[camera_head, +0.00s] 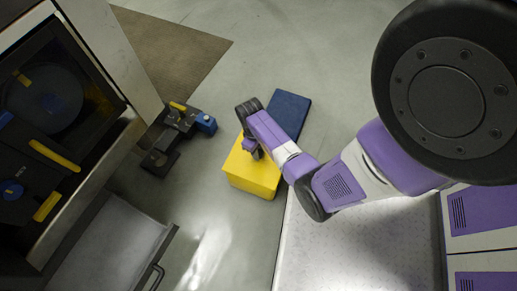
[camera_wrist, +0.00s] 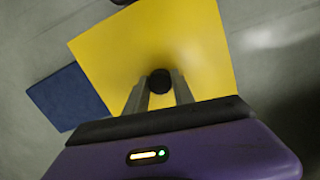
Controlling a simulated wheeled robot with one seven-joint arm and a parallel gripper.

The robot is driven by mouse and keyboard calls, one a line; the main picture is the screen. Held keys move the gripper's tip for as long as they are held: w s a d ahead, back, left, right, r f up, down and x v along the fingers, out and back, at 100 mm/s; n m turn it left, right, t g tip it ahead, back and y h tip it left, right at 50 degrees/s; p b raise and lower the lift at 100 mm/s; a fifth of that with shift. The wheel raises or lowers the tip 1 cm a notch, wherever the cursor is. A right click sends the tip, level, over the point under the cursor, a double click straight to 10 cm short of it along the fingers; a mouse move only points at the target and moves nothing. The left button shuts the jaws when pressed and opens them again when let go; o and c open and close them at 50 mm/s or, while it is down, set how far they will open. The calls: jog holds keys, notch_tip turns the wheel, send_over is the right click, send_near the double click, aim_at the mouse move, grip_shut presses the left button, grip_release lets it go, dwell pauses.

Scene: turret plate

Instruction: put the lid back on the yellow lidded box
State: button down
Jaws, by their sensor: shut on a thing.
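The yellow lidded box (camera_head: 252,184) stands on the grey floor, partly hidden behind my arm. In the wrist view its yellow lid (camera_wrist: 190,40) fills the middle, a flat square with a small round black knob (camera_wrist: 159,81). My gripper (camera_wrist: 158,90) has its two fingers on either side of this knob and is shut on it. In the head view my gripper (camera_head: 254,153) is over the box's yellow top. The lid looks level with the box, but I cannot tell whether it rests on the rim or sits slightly above it.
A flat dark blue slab (camera_head: 289,113) lies right behind the box. A black device with yellow and blue parts (camera_head: 174,136) stands to the left. A machine with an open front (camera_head: 60,110) is at the far left. A pale plate (camera_head: 335,250) lies at the lower right.

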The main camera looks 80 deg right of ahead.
jog(key=c, duration=0.5)
grip_release()
jog(key=shift+r+p, duration=3.55)
jog(key=shift+p, duration=0.35)
jog(key=shift+f, duration=0.1)
grip_shut()
